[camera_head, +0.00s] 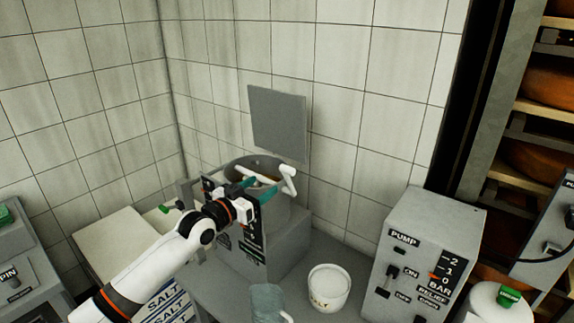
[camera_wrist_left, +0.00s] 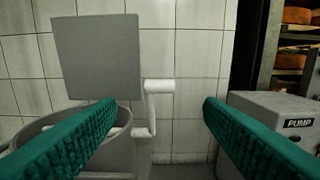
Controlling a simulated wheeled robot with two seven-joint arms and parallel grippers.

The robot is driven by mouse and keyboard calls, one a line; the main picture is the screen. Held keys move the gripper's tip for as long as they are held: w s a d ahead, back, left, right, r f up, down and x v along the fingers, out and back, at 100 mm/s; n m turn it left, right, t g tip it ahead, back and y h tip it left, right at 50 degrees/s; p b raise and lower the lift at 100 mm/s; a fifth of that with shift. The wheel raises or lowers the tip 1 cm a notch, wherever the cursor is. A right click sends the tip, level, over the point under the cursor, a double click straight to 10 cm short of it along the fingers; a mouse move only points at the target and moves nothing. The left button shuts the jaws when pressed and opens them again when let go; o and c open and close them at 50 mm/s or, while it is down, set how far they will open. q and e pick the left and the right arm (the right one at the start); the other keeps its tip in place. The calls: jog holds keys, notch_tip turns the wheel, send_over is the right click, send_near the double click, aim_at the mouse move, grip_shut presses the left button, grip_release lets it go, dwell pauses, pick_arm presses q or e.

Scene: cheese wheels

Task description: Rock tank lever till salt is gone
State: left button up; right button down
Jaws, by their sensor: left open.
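The grey round tank (camera_head: 283,213) stands on a grey box with a dark labelled panel, near the tiled corner. Its white lever (camera_head: 289,181) is a cranked handle at the tank's right rim. The lever also shows in the left wrist view (camera_wrist_left: 151,104), between the two fingers and beyond them. My left gripper (camera_head: 259,190) is open in front of the tank's upper part, with green fingers pointing toward the lever; I see no grip on it. Something brownish shows inside the tank, but I cannot make out any salt. My right gripper is not in view.
A white tub marked SALT (camera_head: 328,288) and a grey-blue jug (camera_head: 267,302) stand on the counter in front. A pump box (camera_head: 420,262) stands to the right. A grey square panel (camera_head: 277,122) is behind the tank. Stacked salt sacks (camera_head: 168,301) are at lower left.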

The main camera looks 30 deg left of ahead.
aim_at(285, 170)
pick_arm(q)
jog(key=w, duration=0.4)
jog(key=w+p, duration=0.1)
jog(key=w, duration=0.3)
jog(key=w+d, duration=0.1)
jog(key=w, duration=0.3)
jog(key=shift+r+p, duration=0.1)
jog(key=shift+p, duration=0.3)
jog(key=shift+c, duration=0.5)
jog(key=c, duration=1.2)
jog(key=shift+w, duration=0.1)
